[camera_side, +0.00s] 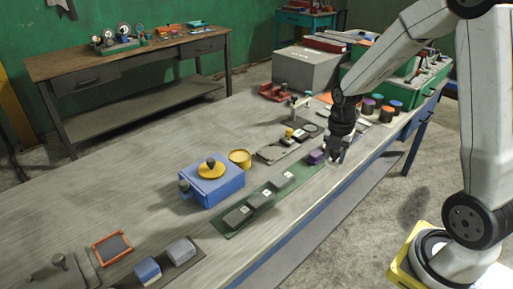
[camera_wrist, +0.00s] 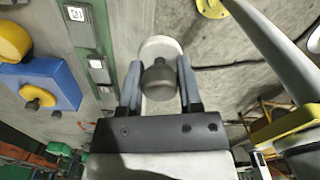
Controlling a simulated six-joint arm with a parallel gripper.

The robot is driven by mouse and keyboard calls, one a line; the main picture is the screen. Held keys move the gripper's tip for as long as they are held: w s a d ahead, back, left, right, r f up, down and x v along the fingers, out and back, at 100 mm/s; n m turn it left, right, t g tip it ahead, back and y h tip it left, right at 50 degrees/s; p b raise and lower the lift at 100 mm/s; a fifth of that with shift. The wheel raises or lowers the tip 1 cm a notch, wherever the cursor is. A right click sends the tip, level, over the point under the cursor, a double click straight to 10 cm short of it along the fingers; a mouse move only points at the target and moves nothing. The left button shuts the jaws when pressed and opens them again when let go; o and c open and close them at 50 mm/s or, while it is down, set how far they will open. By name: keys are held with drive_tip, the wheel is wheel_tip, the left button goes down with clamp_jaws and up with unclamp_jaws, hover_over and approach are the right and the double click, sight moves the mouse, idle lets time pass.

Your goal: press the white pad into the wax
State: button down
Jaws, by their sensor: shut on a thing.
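My gripper (camera_side: 337,162) is over the front edge of the bench, near the right end of the green strip. In the wrist view my gripper (camera_wrist: 160,82) is shut on the white pad, with a finger on each side of its grey knob. The white pad (camera_wrist: 158,47) is pale with rounded ends, and the knob covers part of it. In the side view the pad is hard to make out. A round yellow tin (camera_side: 239,157) stands behind the blue box, apart from my gripper; it also shows in the wrist view (camera_wrist: 10,42). I cannot tell whether it holds the wax.
The green strip (camera_side: 232,223) bears several grey blocks and a purple block (camera_side: 316,156). Several coloured jars (camera_side: 387,112) stand right of my gripper. The bench left of the blue box is largely clear.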

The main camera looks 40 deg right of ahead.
drive_tip(key=w, duration=1.7)
hover_over(239, 157)
drive_tip(key=shift+d+f, duration=0.1)
drive_tip(key=shift+f, duration=1.3)
drive_tip(key=shift+f, duration=0.2)
drive_tip(key=shift+f, duration=2.8)
drive_tip(key=shift+f, duration=0.55)
wheel_tip(239, 157, up, 7)
